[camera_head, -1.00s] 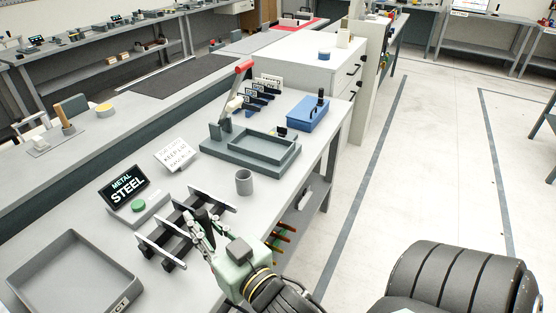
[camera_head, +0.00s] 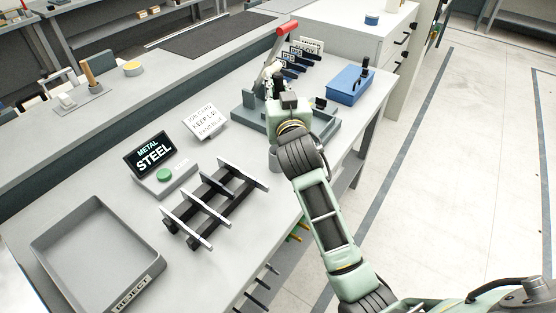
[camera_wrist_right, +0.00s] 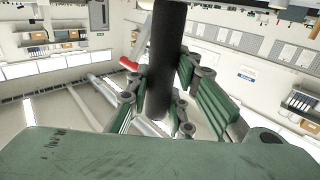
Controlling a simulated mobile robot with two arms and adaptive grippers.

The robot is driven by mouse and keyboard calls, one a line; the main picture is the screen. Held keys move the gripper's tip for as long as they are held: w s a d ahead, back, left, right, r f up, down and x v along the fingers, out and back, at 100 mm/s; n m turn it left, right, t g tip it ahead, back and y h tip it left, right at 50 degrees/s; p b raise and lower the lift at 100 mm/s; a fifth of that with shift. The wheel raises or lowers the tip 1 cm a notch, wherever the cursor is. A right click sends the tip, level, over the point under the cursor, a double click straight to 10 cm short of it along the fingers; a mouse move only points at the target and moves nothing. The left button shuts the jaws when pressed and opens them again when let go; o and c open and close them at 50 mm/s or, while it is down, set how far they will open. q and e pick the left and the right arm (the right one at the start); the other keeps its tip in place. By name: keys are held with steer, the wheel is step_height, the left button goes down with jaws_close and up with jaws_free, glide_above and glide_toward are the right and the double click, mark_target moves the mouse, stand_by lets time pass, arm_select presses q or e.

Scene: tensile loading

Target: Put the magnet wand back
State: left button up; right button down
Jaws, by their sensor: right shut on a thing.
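My right gripper (camera_head: 272,82) is over the grey fixture (camera_head: 328,132) with the red-handled lever (camera_head: 288,28). In the right wrist view its green-and-grey fingers (camera_wrist_right: 160,110) are shut on a thick black rod (camera_wrist_right: 165,55), which looks like the magnet wand. The rod runs up out of that view, so its far end is hidden. In the head view the gripper hides most of what it holds. A grey cup (camera_head: 273,158) is partly hidden behind my right wrist. My left gripper is not in view.
A black rack with metal bars (camera_head: 212,205) stands near the front edge. A grey reject tray (camera_head: 95,255) is at left, and the "METAL STEEL" display (camera_head: 150,160) is behind the rack. A blue box (camera_head: 347,88) and labelled slots (camera_head: 298,60) stand beyond the fixture.

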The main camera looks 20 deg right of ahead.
step_height(320, 180, down, 6)
steer(key=shift+w, duration=0.15)
step_height(320, 180, down, 3)
steer(key=shift+f, duration=0.2)
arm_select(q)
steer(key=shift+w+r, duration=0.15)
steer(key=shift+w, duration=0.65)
arm_select(e)
steer(key=shift+f, duration=0.1)
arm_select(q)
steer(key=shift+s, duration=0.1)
arm_select(e)
steer(key=shift+f, duration=0.25)
steer(key=c, duration=1.6)
jaws_free()
steer(key=shift+o, duration=0.2)
steer(key=shift+r, duration=0.1)
